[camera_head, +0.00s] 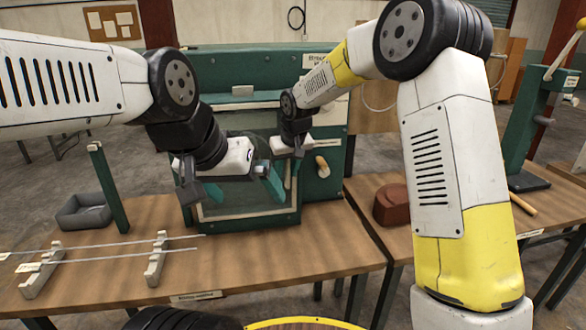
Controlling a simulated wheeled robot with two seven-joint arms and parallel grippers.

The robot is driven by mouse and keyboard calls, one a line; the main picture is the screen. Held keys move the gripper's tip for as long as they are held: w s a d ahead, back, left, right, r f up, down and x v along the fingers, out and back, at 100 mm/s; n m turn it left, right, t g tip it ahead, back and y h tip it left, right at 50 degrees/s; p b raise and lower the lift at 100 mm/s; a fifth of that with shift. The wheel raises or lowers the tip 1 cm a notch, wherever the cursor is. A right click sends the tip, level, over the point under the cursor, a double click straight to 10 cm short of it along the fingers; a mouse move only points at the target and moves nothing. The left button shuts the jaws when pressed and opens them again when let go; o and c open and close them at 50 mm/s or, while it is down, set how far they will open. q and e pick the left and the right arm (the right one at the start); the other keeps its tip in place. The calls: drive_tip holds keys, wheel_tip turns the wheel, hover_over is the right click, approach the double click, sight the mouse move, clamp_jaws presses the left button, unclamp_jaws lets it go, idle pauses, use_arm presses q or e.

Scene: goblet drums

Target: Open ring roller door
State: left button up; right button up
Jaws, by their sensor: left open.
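A green machine (267,72) stands on the wooden bench, with a framed, see-through front panel (240,208) that appears to be the ring roller door. The panel looks closed, but its upper part is hidden by my grippers. My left gripper (228,182) is in front of the panel's upper left, open, with dark grey finger parts; I cannot tell whether it touches the panel. My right gripper (290,168) is at the panel's upper right edge, pointing down. Its fingers are small and partly hidden, so its grip is unclear. A wooden knob (322,166) shows just right of it.
Thin metal rods (120,246) lie on small grey stands at the bench's left. A grey tray (84,214) and a green post (108,187) stand behind them. A brown block (392,204) and a green lever press (532,125) are on the right bench. The front middle bench is clear.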

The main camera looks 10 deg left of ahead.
clamp_jaws()
idle(1.3)
